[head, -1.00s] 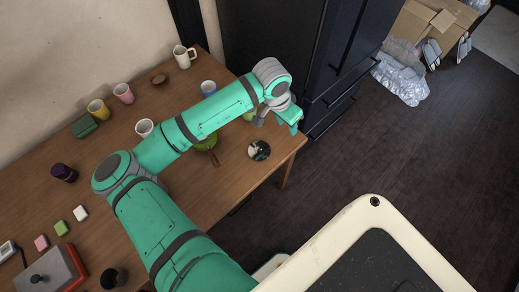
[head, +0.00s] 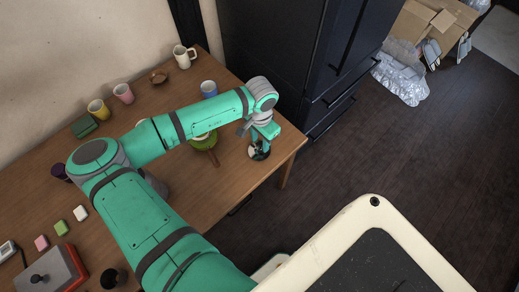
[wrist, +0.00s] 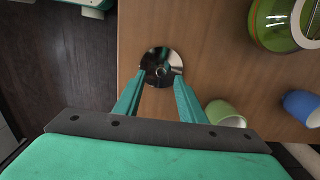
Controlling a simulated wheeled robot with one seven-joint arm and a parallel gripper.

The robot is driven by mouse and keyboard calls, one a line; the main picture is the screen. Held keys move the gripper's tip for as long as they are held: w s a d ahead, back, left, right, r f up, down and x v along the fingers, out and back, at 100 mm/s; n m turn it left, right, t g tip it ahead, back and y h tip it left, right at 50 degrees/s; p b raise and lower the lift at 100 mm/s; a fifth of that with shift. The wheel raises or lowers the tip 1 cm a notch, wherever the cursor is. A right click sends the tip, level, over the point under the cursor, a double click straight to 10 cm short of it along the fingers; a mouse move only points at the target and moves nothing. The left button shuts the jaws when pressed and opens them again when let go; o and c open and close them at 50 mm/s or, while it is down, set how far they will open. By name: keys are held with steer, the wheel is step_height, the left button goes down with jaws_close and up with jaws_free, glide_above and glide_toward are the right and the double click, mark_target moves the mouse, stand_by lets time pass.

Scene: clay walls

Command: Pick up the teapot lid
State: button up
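A round, shiny, mirror-like disc with a small raised centre, which looks like the teapot lid (wrist: 160,58), lies flat on the wooden table. In the head view the lid (head: 254,155) is near the table's right edge, partly covered by my gripper (head: 259,146). In the wrist view my gripper (wrist: 160,76) is open, its two green fingers apart over the near part of the disc, with the lid's centre between the tips. The fingers look empty. I cannot tell whether they touch the lid. A green pot (wrist: 270,38), perhaps the teapot, stands to the right.
A green cup (wrist: 224,112) and a blue cup (wrist: 302,106) stand near my gripper. A dark cabinet (head: 285,50) rises behind the table (head: 190,205). Pink (head: 124,93), yellow (head: 98,109) and white (head: 184,56) mugs stand farther back.

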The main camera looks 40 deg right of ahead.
mark_target(259, 148)
steer(key=shift+w+a+f, duration=0.1)
steer(key=shift+f, duration=1.8)
jaws_close()
steer(key=shift+r, duration=0.1)
